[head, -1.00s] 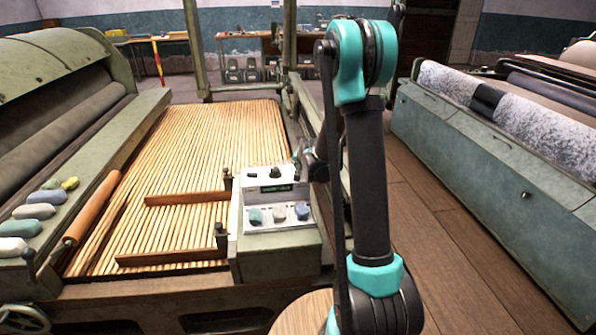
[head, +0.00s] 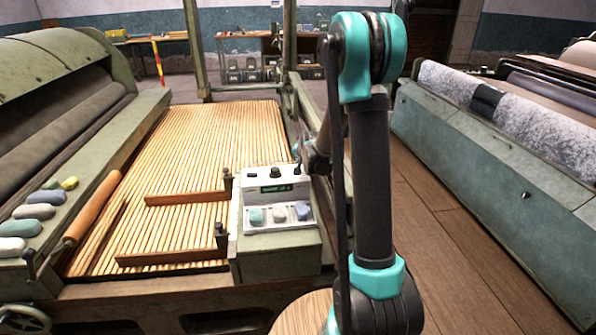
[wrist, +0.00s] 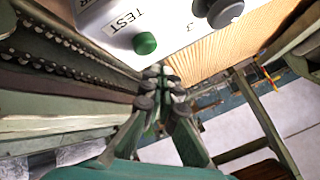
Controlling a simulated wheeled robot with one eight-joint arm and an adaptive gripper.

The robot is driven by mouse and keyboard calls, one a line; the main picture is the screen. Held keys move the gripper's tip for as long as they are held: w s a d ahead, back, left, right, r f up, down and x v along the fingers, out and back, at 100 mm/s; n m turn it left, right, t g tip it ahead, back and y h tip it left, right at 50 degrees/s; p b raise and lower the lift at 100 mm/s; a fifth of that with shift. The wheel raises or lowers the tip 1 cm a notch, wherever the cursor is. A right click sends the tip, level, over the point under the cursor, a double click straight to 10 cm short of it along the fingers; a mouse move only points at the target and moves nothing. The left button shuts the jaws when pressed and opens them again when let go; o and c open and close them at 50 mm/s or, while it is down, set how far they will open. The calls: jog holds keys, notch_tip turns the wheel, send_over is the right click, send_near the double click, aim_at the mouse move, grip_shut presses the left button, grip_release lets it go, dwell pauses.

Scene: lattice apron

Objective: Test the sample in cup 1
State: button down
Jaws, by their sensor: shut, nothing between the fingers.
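The tester box (head: 250,195) stands at the near right corner of the slatted bed, with a small green-lit display (head: 275,188) whose text is too small to read surely. Three cups or samples sit in its white front: a teal one (head: 256,216), a grey one (head: 280,214) and a blue-grey one (head: 302,210). A dark knob (head: 275,172) is on top. In the wrist view, a green button (wrist: 145,43) sits beside the word TEST, near a dark dial (wrist: 225,12) and the number 3. My gripper (wrist: 160,85) is shut and empty, apart from the button in that picture.
The slatted bed (head: 220,130) carries two brown wooden bars (head: 188,198). Several coloured lumps (head: 40,211) lie on the left machine's ledge. A grey-green machine (head: 490,150) stands at right, with open wooden floor (head: 440,240) between.

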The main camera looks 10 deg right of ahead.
jog(key=shift+r, duration=2.15)
jog(key=shift+s, duration=0.1)
jog(key=s+d+f+n+g, duration=0.1)
jog(key=s+n, duration=0.1)
jog(key=s, duration=1.1)
jog(key=s+d+f+n+g, duration=0.1)
jog(key=s+f+n+g, duration=0.1)
jog(key=s, duration=1.2)
jog(key=s+d+f+n+g+h, duration=0.1)
jog(key=s+d+f+n+g, duration=0.1)
jog(key=s, duration=1.1)
jog(key=shift+s+f+n, duration=0.25)
jog(key=shift+s+n, duration=0.1)
jog(key=shift+n, duration=0.55)
